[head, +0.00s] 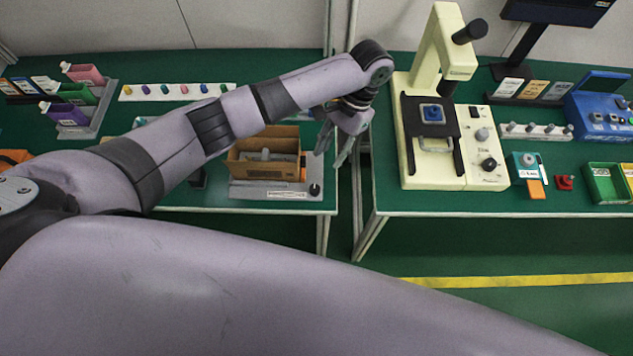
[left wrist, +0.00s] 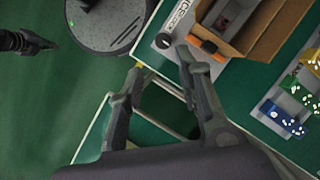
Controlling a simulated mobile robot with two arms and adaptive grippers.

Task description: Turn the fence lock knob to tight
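A small black knob (head: 315,189) sits at the right end of a grey base plate (head: 262,190) in front of a cardboard box; I take it as the fence lock knob. It also shows in the left wrist view (left wrist: 163,41), just beyond my fingertips. My left gripper (head: 331,158) is open and empty, pointing down above and right of the box. In the left wrist view its two spread fingers (left wrist: 160,62) are apart from the knob. A dark shape at the left edge there looks like my right gripper (left wrist: 28,42); its fingers are too small to judge.
The open cardboard box (head: 265,143) stands on the base plate, an orange part at its right side. A gap separates this table from the right one, which holds a cream machine (head: 435,100). Coloured bottles (head: 83,74) stand at the far left.

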